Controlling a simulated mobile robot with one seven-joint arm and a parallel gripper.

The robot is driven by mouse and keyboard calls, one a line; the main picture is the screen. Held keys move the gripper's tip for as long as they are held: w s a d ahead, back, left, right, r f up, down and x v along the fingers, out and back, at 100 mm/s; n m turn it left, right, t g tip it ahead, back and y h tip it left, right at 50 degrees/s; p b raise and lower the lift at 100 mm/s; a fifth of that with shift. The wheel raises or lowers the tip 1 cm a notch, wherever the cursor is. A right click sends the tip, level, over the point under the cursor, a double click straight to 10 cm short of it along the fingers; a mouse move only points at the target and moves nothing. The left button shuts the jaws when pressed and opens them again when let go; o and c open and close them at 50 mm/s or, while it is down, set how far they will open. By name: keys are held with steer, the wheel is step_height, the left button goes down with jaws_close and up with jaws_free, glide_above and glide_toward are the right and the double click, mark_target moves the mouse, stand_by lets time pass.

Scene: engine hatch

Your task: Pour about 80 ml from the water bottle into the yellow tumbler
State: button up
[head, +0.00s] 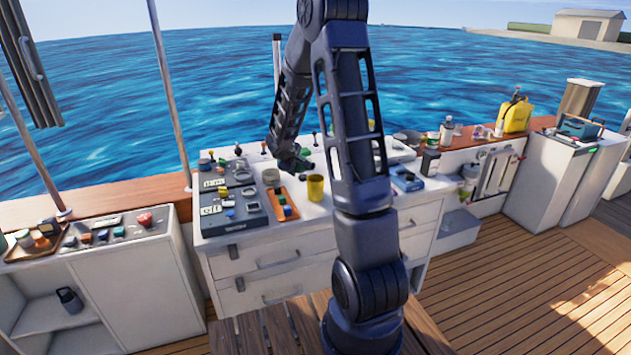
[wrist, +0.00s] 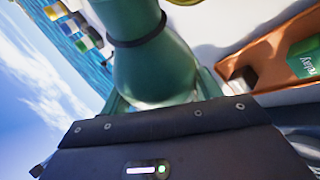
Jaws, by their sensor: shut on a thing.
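My gripper (head: 286,154) is shut on a green bottle (wrist: 150,72) with a dark ring around it, taken as the water bottle. The bottle fills the middle of the wrist view and leans relative to the horizon. In the head view the bottle (head: 298,163) is small, dark green and partly hidden by my arm; its mouth is not clear. The yellow tumbler (head: 315,188) stands upright on the white counter, just below and right of the gripper in the picture. Its contents cannot be seen. No water stream is visible.
An orange tray (head: 281,206) with small blocks lies left of the tumbler, beside a grey organiser (head: 233,208). A blue box (head: 407,180) is to the right. Several jars and a yellow jerrycan (head: 516,115) stand further right. The counter's front edge is near the tumbler.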

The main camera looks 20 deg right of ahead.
steer(key=shift+t, duration=0.4)
steer(key=shift+w+a+m+y, duration=0.2)
steer(key=shift+w+m+y, duration=0.1)
steer(key=shift+w, duration=0.05)
stand_by(0.7)
steer(key=shift+r+t+p, duration=0.1)
steer(key=shift+t+p, duration=0.3)
steer(key=shift+p, duration=0.25)
stand_by(1.0)
steer(key=shift+a+g, duration=0.15)
steer(key=shift+g, duration=0.65)
steer(key=shift+w+a+f+n+g+h, duration=0.1)
steer(key=shift+w+f+n+g+h, duration=0.05)
steer(key=shift+f+n+g+h, duration=0.2)
steer(key=shift+w+a+f+n+g+h, duration=0.15)
steer(key=shift+f+n+g+h, duration=0.1)
steer(key=shift+f, duration=0.2)
steer(key=shift+s+d+f+g, duration=0.1)
steer(key=shift+f+g, duration=0.2)
steer(key=shift+f, duration=0.05)
steer(key=shift+f, duration=0.1)
